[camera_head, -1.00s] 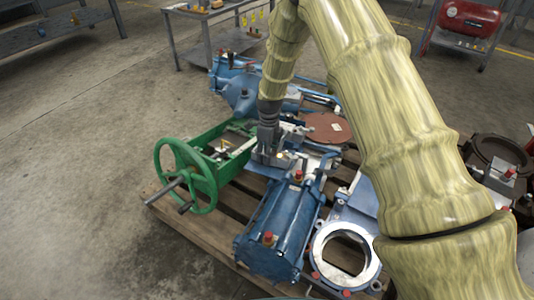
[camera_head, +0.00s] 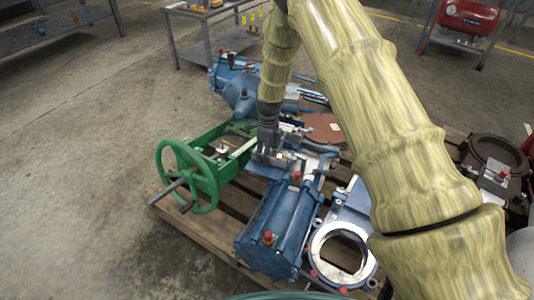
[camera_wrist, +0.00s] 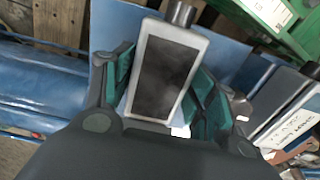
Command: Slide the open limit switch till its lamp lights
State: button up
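A grey limit switch box with a dark face (camera_wrist: 163,75) stands between the fingers of my gripper (camera_wrist: 160,100) in the wrist view. The green pads lie along both its sides, and the gripper looks shut on it. A dark round stub tops the box. No lit lamp shows on it. A second grey box (camera_wrist: 285,100) with a white lettered label is to the right, its lettering too small to read surely. In the head view my gripper (camera_head: 268,150) points down at the bracket behind the blue cylinder actuator (camera_head: 280,225); the switch is too small to make out there.
A green housing with a handwheel (camera_head: 187,175) is just left of my gripper. A blue actuator (camera_head: 240,85) and a brown round cover (camera_head: 322,128) lie behind. A ring-flanged valve (camera_head: 343,250) is at front right. All stand on a wooden pallet (camera_head: 195,225). Floor at left is clear.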

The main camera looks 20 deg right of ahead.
jog(key=shift+r, duration=0.1)
notch_tip(320, 180, up, 12)
jog(key=shift+w+d, duration=0.3)
jog(key=shift+w, duration=0.05)
dwell(0.4)
